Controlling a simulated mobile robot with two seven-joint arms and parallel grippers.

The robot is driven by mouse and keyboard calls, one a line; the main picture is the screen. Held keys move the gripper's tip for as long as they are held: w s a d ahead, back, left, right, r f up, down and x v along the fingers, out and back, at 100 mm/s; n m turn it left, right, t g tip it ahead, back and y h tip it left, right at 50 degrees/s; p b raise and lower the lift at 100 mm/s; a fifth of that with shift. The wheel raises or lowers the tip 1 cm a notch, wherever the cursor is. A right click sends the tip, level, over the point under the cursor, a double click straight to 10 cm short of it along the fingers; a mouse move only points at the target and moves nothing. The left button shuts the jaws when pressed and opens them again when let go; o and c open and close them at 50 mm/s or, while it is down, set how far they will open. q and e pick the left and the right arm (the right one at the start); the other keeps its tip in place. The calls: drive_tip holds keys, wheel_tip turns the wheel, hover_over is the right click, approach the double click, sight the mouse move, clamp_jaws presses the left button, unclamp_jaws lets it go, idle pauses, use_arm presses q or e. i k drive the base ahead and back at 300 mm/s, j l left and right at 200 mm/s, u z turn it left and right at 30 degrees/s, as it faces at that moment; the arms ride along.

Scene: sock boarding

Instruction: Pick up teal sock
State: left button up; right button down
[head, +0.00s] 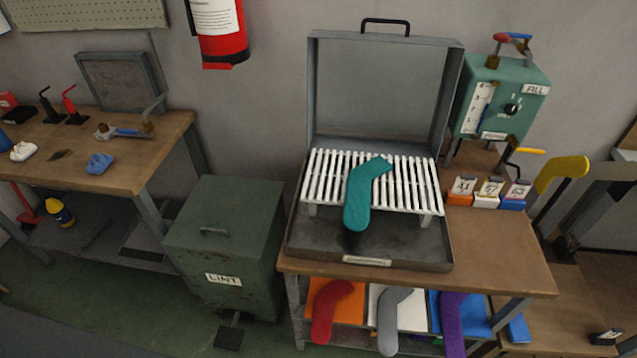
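The teal sock (360,195) lies on a white slatted rack (410,190) inside an open grey metal case. Its foot end points up and to the right, and its other end hangs over the rack's front edge toward the case floor. Neither of my grippers shows in the head view.
The case's lid (385,95) stands open behind the rack, and its front wall (365,258) rises before the sock. A green lint bin (225,245) stands to the left. A green control box (502,97) and small numbered boxes (488,197) are at right. Red, grey and purple socks (452,320) hang below.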

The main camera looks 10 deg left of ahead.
sight(356, 214)
drive_tip(key=l+z, duration=0.3)
drive_tip(key=z, duration=0.15)
drive_tip(key=i+l+z, duration=0.1)
drive_tip(key=l+z, duration=0.2)
drive_tip(key=z, duration=0.15)
